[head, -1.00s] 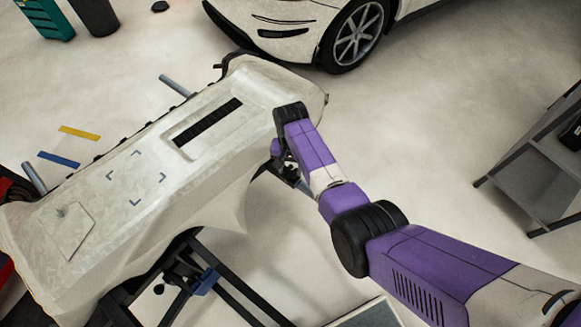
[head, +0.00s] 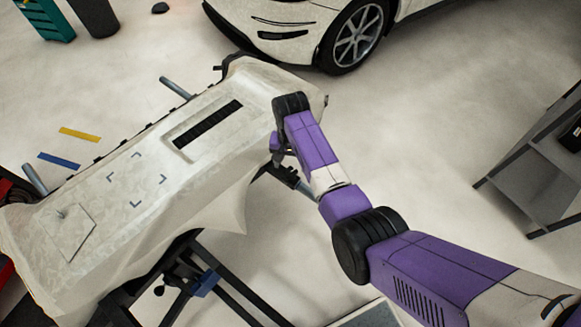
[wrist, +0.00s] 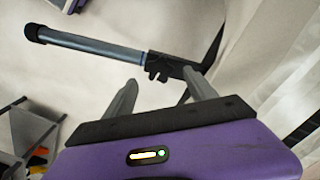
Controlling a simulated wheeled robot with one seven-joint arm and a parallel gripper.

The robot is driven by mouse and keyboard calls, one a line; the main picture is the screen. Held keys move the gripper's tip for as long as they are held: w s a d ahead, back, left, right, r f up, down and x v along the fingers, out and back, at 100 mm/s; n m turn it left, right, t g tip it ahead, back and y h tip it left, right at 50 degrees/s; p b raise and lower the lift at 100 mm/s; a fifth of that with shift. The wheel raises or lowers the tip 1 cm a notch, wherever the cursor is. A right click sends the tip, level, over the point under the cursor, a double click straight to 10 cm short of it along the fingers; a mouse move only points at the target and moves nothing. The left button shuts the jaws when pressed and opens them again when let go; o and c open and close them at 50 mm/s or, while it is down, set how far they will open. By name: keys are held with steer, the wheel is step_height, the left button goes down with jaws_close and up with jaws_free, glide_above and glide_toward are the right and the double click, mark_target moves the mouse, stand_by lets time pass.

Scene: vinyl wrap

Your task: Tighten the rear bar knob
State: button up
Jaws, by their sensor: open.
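In the wrist view my gripper (wrist: 160,84) is open, its two grey fingers apart with nothing between them. Just past the fingertips is a black bracket (wrist: 172,65) with small notched tabs, at the end of a grey bar (wrist: 95,47). The bar has a black end cap. In the head view the bar (head: 305,188) and its dark bracket (head: 283,175) stick out from under the panel's right side, beside my wrist. My arm mostly hides my gripper there. I cannot clearly make out the rear knob in either view.
A white car (head: 290,20) stands behind. A grey cart (head: 530,175) is at right. The floor between is clear.

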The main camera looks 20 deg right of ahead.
steer(key=shift+s+r, duration=0.1)
steer(key=shift+r, duration=1.75)
steer(key=w+d+r+n+t, duration=0.1)
steer(key=w+r+t, duration=0.15)
steer(key=w, duration=0.25)
steer(key=w+r+n+t, duration=0.1)
steer(key=w+r+t, duration=0.1)
steer(key=w+t, duration=0.25)
step_height(320, 180, up, 5)
steer(key=n+t+b, duration=0.1)
steer(key=n+t, duration=0.3)
steer(key=t, duration=0.4)
glide_above(291, 172)
steer(key=s+d, duration=0.2)
steer(key=s, duration=0.4)
steer(key=s+r, duration=0.3)
steer(key=s, duration=0.8)
steer(key=s+a+r+b, duration=0.1)
steer(key=s+r, duration=0.2)
steer(key=s, duration=0.8)
steer(key=s+a+r+n, duration=0.1)
steer(key=s+r, duration=0.3)
steer(key=s, duration=0.7)
steer(key=shift+s+a+b, duration=0.15)
steer(key=shift+s+b, duration=0.15)
